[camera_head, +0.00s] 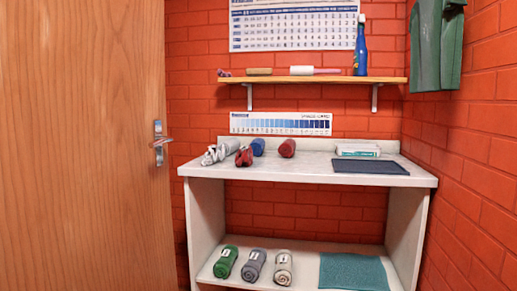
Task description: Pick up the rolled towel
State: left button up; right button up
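Several rolled, towel-like items show in the head view, and I cannot tell which one is the task's rolled towel. On the low shelf lie a green roll (226,262), a grey roll (254,266) and a cream roll (283,268), side by side, each with a pale patch or end. On the white counter lie a blue roll (258,147) and a dark red roll (288,148) near the back. Neither of my grippers is in view.
The white counter (310,176) also holds a grey-white bundle (220,152), a small red item (244,157), a dark mat (370,166) and a white pack (358,150). A teal mat (352,272) lies on the low shelf. A wooden door (80,150) stands left.

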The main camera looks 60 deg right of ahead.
aim_at(257, 144)
jog(key=z, duration=1.7)
jog(key=i+l, duration=0.1)
jog(key=l, duration=0.2)
jog(key=l+z, duration=0.1)
jog(key=l, duration=0.15)
